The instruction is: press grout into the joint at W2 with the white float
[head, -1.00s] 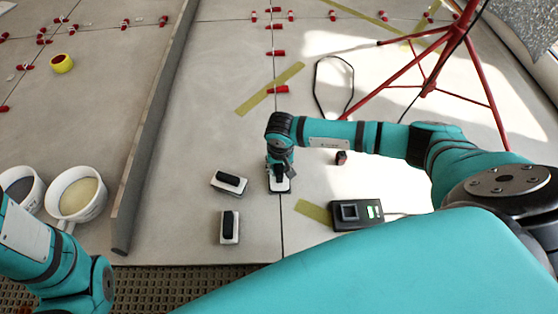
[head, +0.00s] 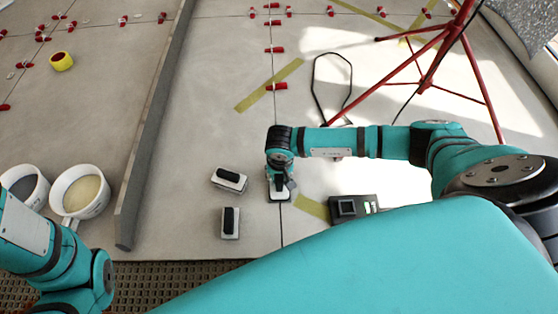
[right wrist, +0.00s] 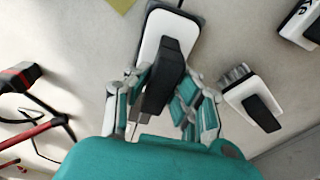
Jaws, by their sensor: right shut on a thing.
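The white float (right wrist: 152,45), a white pad with a black handle, is in my right gripper (right wrist: 160,105). The fingers are shut on its handle. In the head view, the float (head: 279,198) sits over the dark joint line (head: 281,228) between two large grey tiles. The right gripper (head: 281,182) is above it and hides much of the handle. It looks flat on or close to the tile; I cannot tell if it touches. No W2 mark is readable. On the left, part of my left arm shows, but its gripper is out of view.
Two similar black-handled blocks (head: 229,180) (head: 230,223) lie left of the joint. A long grey bar (head: 150,135) and two cups (head: 80,192) are farther left. A black device (head: 350,207) and red tripod (head: 425,85) stand right. Red clips (head: 277,86) line the joint farther off.

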